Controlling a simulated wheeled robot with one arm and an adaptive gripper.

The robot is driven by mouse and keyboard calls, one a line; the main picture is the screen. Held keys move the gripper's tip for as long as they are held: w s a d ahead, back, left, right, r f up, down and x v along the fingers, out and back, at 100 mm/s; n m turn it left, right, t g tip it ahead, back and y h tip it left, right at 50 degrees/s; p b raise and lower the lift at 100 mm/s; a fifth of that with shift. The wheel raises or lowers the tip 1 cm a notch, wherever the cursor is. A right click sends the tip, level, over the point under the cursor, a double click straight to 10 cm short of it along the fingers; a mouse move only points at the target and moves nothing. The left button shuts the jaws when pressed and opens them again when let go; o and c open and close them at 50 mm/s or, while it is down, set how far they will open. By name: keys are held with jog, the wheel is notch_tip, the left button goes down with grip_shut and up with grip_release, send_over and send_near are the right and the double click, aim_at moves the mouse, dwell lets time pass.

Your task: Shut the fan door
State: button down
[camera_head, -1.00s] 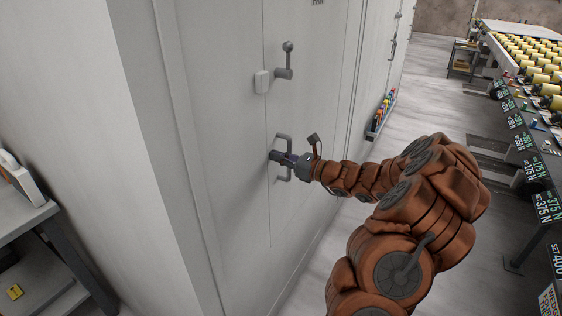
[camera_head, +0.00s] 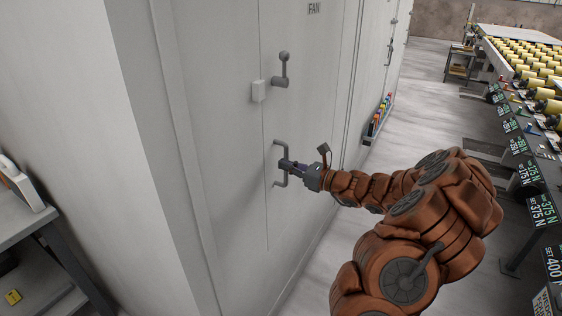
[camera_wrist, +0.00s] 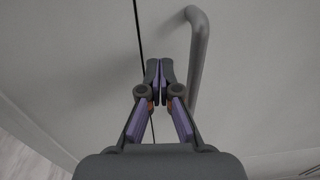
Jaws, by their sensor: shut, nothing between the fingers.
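The fan door (camera_head: 318,110) is a pale grey cabinet panel marked "FAN" at its top. Its left edge meets the panel beside it along a thin seam, with no wide gap visible. A grey bow-shaped handle (camera_head: 285,146) is on the door close to that seam. My gripper (camera_head: 283,163) is shut and empty at the handle. In the wrist view the closed fingertips (camera_wrist: 159,70) lie between the dark seam and the handle bar (camera_wrist: 200,45), close to the bar. I cannot tell whether they touch it or the door.
A lever latch (camera_head: 282,70) sits above the handle, with a small white box (camera_head: 259,91) to its left. A rack of coloured items (camera_head: 378,115) is further along the cabinet. A roller conveyor (camera_head: 535,60) runs at right, a shelf (camera_head: 30,225) at left.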

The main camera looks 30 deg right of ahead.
jog(key=b+v, duration=0.2)
jog(key=v, duration=0.8)
jog(key=shift+f, duration=0.2)
jog(key=shift+w, duration=0.1)
jog(key=s+a+r+n+g+y, duration=0.15)
jog(key=a+n+g, duration=0.45)
jog(key=a, duration=0.7)
jog(key=s+a+r+n+g+y, duration=0.1)
jog(key=s+a+n+g+y, duration=0.2)
jog(key=a+n, duration=0.7)
jog(key=s+a+f+n+g+h, duration=0.2)
jog(key=s+a+n+g+h, duration=0.15)
jog(key=s+a, duration=0.4)
jog(key=s+a+f+n+g+h, duration=0.2)
jog(key=s+a+n+g, duration=0.35)
jog(key=s, duration=0.35)
jog(key=s+d+n+h+p, duration=0.1)
jog(key=s+d+n+h, duration=0.5)
jog(key=s, duration=0.3)
jog(key=shift+s+h, duration=0.2)
jog(key=shift+h, duration=0.2)
